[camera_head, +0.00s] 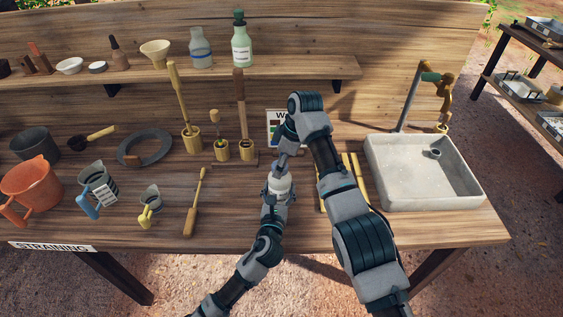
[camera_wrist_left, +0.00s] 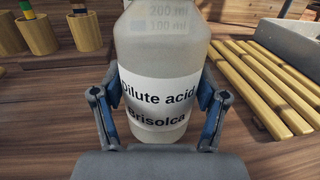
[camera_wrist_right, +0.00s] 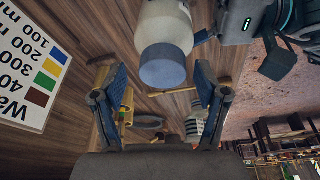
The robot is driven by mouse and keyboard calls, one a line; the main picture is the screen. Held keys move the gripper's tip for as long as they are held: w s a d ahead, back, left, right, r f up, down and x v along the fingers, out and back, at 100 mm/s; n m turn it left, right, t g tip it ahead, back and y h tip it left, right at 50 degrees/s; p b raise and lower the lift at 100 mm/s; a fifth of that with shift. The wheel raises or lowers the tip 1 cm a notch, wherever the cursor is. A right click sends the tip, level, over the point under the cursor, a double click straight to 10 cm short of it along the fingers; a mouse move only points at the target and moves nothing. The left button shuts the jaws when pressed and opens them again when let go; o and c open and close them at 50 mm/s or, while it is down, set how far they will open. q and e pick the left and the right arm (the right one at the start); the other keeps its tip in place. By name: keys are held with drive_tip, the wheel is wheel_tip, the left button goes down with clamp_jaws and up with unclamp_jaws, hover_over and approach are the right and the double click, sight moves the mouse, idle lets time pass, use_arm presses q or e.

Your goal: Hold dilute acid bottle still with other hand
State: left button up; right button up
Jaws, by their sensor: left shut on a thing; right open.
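The dilute acid bottle (camera_head: 280,184) stands on the wooden table in the head view, partly hidden by my grippers. In the left wrist view it is a translucent bottle (camera_wrist_left: 160,55) with a white label reading "Dilute acid Brisolca". My left gripper (camera_wrist_left: 158,103) is shut on its body, one finger on each side. My right gripper (camera_head: 281,158) comes from above the bottle. In the right wrist view its fingers (camera_wrist_right: 162,85) are open, and the bottle's blue cap (camera_wrist_right: 163,66) shows between and beyond them. I cannot tell whether they touch the cap.
A grey sink (camera_head: 425,170) with a tap is at the right. Yellow wooden slats (camera_wrist_left: 255,75) lie right of the bottle. A printed sign (camera_wrist_right: 30,65) stands behind it. Cups, jugs and a brush (camera_head: 194,205) are at the left. A shelf (camera_head: 285,68) runs along the back.

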use_arm(q)
drive_tip(key=o, duration=1.3)
drive_tip(key=shift+f, duration=0.3)
use_arm(e)
drive_tip(key=shift+f, duration=0.1)
drive_tip(key=shift+w, duration=0.1)
use_arm(q)
drive_tip(key=shift+r, duration=0.15)
drive_tip(key=shift+s, duration=0.2)
drive_tip(key=s, duration=0.3)
drive_tip(key=s+a, duration=0.1)
drive_tip(key=s, duration=0.3)
drive_tip(key=s+a, duration=0.1)
drive_tip(key=s, duration=0.3)
drive_tip(key=shift+s, duration=0.2)
use_arm(e)
drive_tip(key=o, duration=0.5)
use_arm(q)
drive_tip(key=shift+d, duration=0.1)
